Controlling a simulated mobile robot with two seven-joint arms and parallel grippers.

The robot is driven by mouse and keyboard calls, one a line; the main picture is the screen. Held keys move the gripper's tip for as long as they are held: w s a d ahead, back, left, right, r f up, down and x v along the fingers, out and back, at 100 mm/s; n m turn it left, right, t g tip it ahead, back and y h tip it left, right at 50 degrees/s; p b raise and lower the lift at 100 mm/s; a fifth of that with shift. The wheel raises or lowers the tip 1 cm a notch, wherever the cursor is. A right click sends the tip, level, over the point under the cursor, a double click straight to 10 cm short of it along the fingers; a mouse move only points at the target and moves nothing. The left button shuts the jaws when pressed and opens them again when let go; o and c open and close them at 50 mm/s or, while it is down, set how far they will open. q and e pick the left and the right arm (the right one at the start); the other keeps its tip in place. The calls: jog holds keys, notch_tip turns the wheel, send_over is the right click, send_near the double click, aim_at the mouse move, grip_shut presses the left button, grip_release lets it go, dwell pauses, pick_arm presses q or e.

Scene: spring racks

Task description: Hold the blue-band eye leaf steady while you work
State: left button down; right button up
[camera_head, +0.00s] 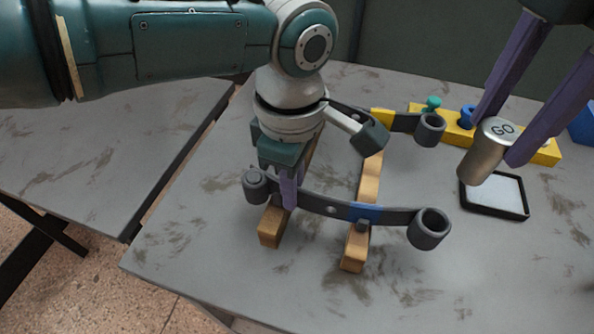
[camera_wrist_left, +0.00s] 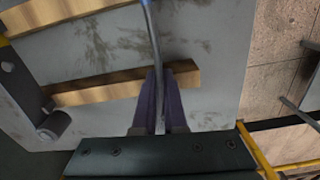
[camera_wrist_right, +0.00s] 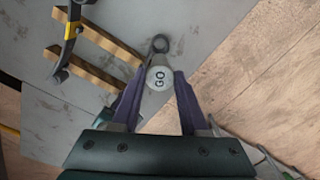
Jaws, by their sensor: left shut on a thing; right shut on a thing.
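The blue-band eye leaf (camera_head: 393,215) is a dark curved strip with a blue band and an eye at each end, lying across two wooden rails. My left gripper (camera_head: 288,196) is shut on it near its left eye. In the left wrist view the leaf (camera_wrist_left: 152,45) runs as a thin edge between the fingers. My right gripper (camera_head: 499,142) is shut on a metal cylinder marked GO (camera_head: 480,160), held tilted above the table to the upper right of the leaf's right eye (camera_head: 431,228). The cylinder also shows in the right wrist view (camera_wrist_right: 160,78).
A second leaf with a yellow band (camera_head: 382,117) lies behind, partly hidden by my left arm. A yellow block (camera_head: 545,152) with green (camera_head: 432,103) and blue pegs stands at the back. A black-rimmed tray (camera_head: 495,212) lies below the cylinder. The front right table is clear.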

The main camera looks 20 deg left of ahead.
aim_at(467, 178)
dwell(0.8)
jog(key=shift+f, duration=1.45)
jog(key=shift+f, duration=2.6)
jog(key=shift+f, duration=2.65)
jog(key=o, duration=1.5)
jog(key=shift+c, duration=0.2)
jog(key=shift+o, duration=0.4)
jog(key=shift+r, duration=0.1)
